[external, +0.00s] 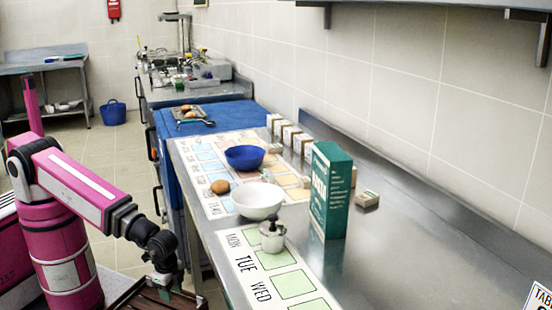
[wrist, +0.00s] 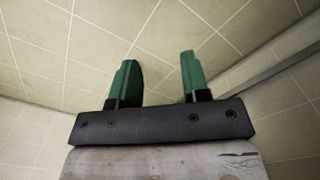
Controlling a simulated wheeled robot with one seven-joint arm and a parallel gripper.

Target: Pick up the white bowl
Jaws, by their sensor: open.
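The white bowl (external: 257,201) stands upright on the steel counter, on the printed paper sheets, in the external view. A blue bowl (external: 245,158) is behind it and a small metal pot with a lid (external: 272,236) is in front of it. My gripper shows in the wrist view (wrist: 157,80) with its two green fingers apart and nothing between them. In the external view my arm's end hangs low at the left of the counter, well away from the white bowl.
A green box (external: 329,190) stands right of the white bowl, with a small carton (external: 366,199) beyond it. A brown roundish item (external: 220,186) lies left of the bowl. Several small boxes (external: 290,134) line the back.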

